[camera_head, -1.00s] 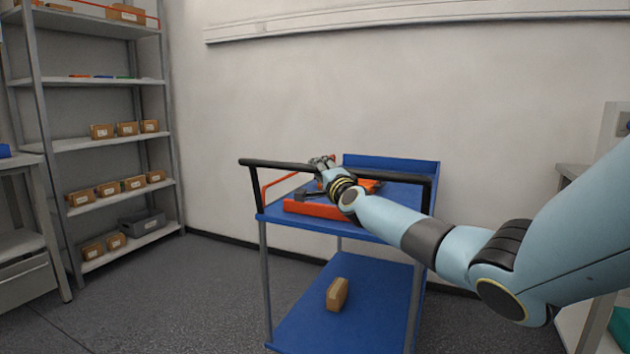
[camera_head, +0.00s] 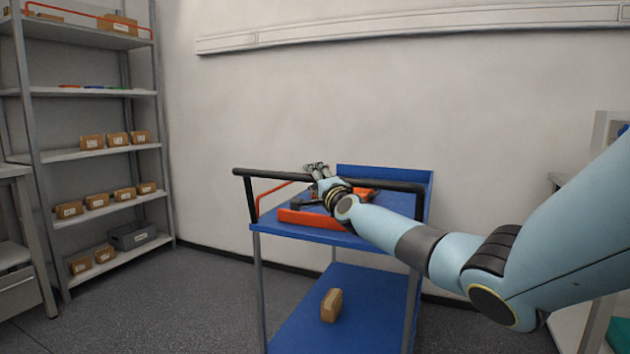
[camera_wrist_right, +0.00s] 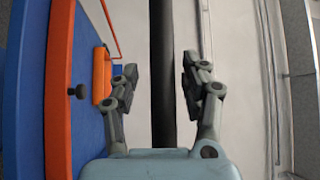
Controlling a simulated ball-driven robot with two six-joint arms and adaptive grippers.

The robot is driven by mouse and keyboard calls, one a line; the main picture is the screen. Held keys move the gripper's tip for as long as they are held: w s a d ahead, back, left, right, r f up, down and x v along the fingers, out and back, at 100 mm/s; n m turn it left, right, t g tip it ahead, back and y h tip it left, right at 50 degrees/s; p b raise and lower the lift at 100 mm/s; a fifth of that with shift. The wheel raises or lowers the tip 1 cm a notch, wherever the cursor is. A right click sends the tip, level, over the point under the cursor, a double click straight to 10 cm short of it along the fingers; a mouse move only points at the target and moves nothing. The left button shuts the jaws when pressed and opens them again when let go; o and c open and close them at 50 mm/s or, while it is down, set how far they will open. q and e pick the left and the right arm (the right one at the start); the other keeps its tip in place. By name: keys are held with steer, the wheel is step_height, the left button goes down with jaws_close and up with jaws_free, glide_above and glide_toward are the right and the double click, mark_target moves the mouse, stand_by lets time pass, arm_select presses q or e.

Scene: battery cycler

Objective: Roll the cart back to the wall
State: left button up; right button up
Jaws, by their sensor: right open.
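The blue cart (camera_head: 345,287) stands in front of the wall (camera_head: 450,100), with grey legs and two blue shelves. Its black handle bar (camera_head: 270,172) runs across the near side above the top shelf. My right gripper (camera_head: 317,170) is at the handle bar, near its middle. In the right wrist view the bar (camera_wrist_right: 162,70) passes between the two open fingers of the gripper (camera_wrist_right: 160,85), with gaps on both sides. My left gripper is not in view.
An orange tray (camera_head: 310,219) and other orange items lie on the cart's top shelf; a cardboard box (camera_head: 331,305) stands on the lower one. A shelf rack (camera_head: 95,155) stands at the left. Floor (camera_head: 180,300) between rack and cart is clear.

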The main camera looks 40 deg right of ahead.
steer(key=shift+a, duration=0.15)
steer(key=v, duration=1.2)
steer(key=shift+r, duration=0.1)
